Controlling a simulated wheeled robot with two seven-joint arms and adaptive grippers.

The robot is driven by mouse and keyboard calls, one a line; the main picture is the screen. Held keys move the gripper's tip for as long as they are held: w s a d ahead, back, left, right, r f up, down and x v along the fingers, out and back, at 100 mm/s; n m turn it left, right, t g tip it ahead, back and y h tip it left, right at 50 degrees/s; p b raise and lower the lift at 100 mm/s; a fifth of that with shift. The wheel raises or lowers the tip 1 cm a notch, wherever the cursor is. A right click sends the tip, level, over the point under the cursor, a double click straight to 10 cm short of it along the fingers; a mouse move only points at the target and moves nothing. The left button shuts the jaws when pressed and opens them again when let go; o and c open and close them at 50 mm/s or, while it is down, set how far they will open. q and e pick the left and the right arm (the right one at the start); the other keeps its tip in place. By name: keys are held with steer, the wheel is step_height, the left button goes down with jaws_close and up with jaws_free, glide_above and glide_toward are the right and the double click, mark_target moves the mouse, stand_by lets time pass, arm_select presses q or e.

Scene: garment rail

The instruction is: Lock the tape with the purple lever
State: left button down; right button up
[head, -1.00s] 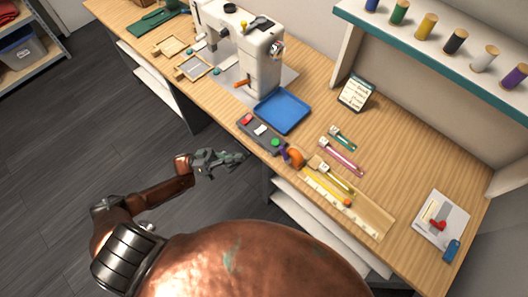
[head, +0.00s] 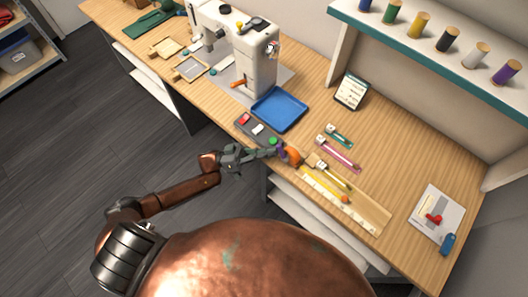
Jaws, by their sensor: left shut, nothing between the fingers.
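An orange tape measure (head: 293,157) sits at the front edge of the wooden bench. Its yellow tape (head: 322,187) runs out to the right along a pale ruled board, with an orange piece at its far end. The purple lever (head: 281,151) is on the tape measure's left side and is partly hidden by my gripper. My left gripper (head: 272,152) is shut and empty, its fingertips right at the lever. Whether they touch it I cannot tell. My right gripper is out of view.
A grey panel (head: 250,127) with red, white and green buttons lies just behind my left gripper. A blue tray (head: 279,109) and a white sewing machine (head: 240,50) stand farther back. Teal, pink (head: 338,154) and yellow zips lie near the tape.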

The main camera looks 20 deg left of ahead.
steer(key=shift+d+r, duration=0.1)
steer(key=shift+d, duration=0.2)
arm_select(q)
steer(key=shift+r+g+p, duration=0.2)
steer(key=shift+g+p, duration=0.1)
steer(key=shift+p, duration=0.05)
steer(key=shift+m+y+p, duration=0.3)
steer(key=shift+m, duration=0.1)
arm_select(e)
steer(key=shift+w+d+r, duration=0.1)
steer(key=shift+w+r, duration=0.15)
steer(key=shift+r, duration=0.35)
arm_select(q)
steer(key=shift+r, duration=0.1)
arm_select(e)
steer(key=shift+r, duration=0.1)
